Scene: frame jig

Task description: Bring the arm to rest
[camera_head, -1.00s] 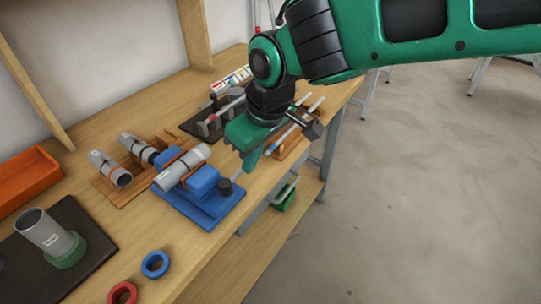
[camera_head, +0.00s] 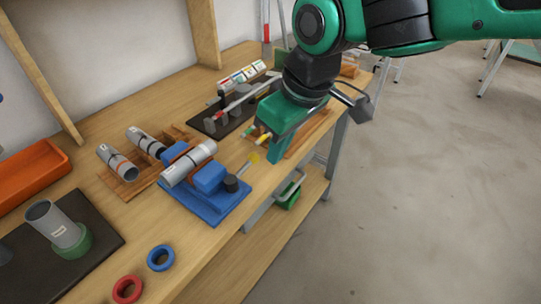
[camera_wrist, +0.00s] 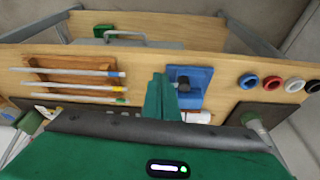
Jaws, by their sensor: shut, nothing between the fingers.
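My gripper (camera_head: 276,157) is shut and empty. It hangs in the air above the workbench (camera_head: 205,243), near its front edge, with fingers pointing down. In the wrist view its green fingers (camera_wrist: 161,90) are together with nothing between them. The blue fixture (camera_head: 222,208) stands left of the gripper and apart from it, with a grey labelled tube (camera_head: 188,163) lying on it. The fixture also shows just right of my fingers in the wrist view (camera_wrist: 200,76).
A wooden rack (camera_head: 302,137) with thin rods is close behind the gripper. A dark mat (camera_head: 104,246) holds a tube in a green ring. A blue ring (camera_head: 160,258), a red ring (camera_head: 127,289) and an orange bin (camera_head: 35,178) are to the left. Open floor lies right.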

